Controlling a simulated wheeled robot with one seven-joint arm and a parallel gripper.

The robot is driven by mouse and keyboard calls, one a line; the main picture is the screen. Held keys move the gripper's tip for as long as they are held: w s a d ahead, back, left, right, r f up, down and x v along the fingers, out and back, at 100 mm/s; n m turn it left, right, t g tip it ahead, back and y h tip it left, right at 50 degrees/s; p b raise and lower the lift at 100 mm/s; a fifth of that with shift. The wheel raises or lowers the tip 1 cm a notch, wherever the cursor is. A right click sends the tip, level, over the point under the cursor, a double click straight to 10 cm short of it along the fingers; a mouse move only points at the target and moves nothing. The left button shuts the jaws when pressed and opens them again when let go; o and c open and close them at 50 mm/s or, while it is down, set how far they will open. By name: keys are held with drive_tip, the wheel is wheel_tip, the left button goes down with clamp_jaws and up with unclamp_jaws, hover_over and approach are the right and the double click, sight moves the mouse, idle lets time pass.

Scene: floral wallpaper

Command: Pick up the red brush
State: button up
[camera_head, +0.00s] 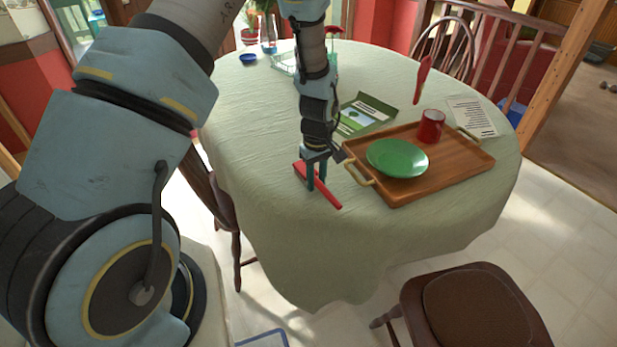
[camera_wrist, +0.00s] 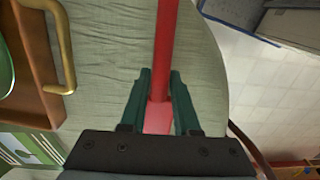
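The red brush (camera_head: 328,194) is a long, narrow red bar at the near edge of the round table, left of the tray. In the wrist view it runs up the picture as a red strip (camera_wrist: 166,35) between the fingers. My gripper (camera_head: 316,182) points down over it, one finger on each side. In the wrist view the green fingertips (camera_wrist: 161,76) lie close against both sides, with no clear gap, so it looks shut on the brush. The brush is at or very near the tabletop; I cannot tell whether it touches.
A wooden tray (camera_head: 468,166) with brass handles holds a green plate (camera_head: 397,158) and a red mug (camera_head: 430,126). A red utensil (camera_head: 423,80) shows above the mug. A green leaflet (camera_head: 366,112) lies behind the tray. A wooden chair (camera_head: 475,305) stands in front.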

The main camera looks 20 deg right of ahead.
sight(316, 179)
clamp_jaws()
drive_tip(key=shift+r, duration=0.15)
idle(0.4)
wheel_tip(316, 179, up, 10)
drive_tip(key=b, duration=0.2)
drive_tip(key=shift+b, duration=0.35)
drive_tip(key=shift+c, duration=0.3)
unclamp_jaws()
clamp_jaws()
